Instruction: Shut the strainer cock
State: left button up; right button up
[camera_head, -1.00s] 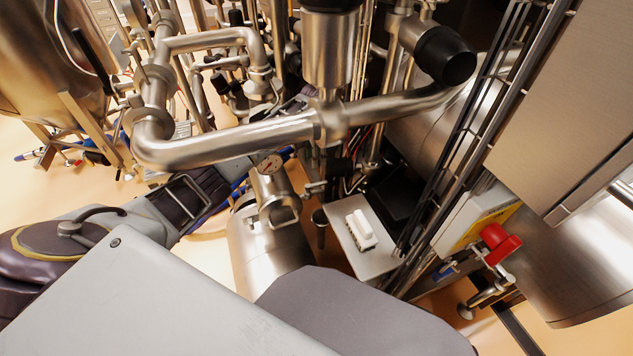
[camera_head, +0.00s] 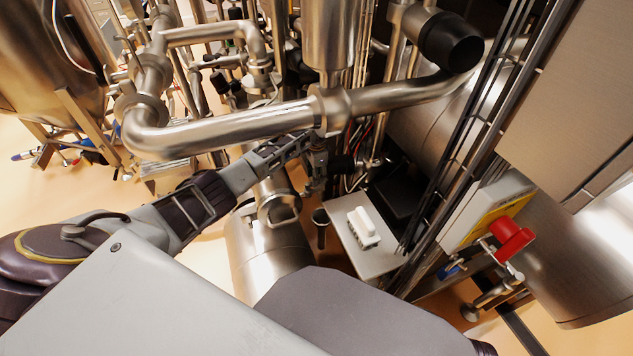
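A small valve with a black grip (camera_head: 342,164) sits below the big horizontal steel pipe, among upright pipes. It looks like the strainer cock, but no label shows. Its grip points roughly sideways to the right. My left arm reaches in from the left, and my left gripper (camera_head: 316,160) is under the pipe, close at the left of the black grip. Its fingertips are small and overlap the valve parts, so I cannot tell whether they touch or are open. My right gripper is not in view.
The big pipe (camera_head: 235,128) runs just above my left gripper. A steel vessel with an open flange (camera_head: 277,209) stands below it. A white block (camera_head: 363,227) lies on a pale plate (camera_head: 378,262).

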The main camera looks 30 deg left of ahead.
pick_arm(q)
jog(key=shift+f, duration=0.9)
jog(key=shift+f+b, duration=0.3)
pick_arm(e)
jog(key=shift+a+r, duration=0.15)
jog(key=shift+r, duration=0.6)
pick_arm(q)
jog(key=shift+c, duration=0.5)
grip_shut()
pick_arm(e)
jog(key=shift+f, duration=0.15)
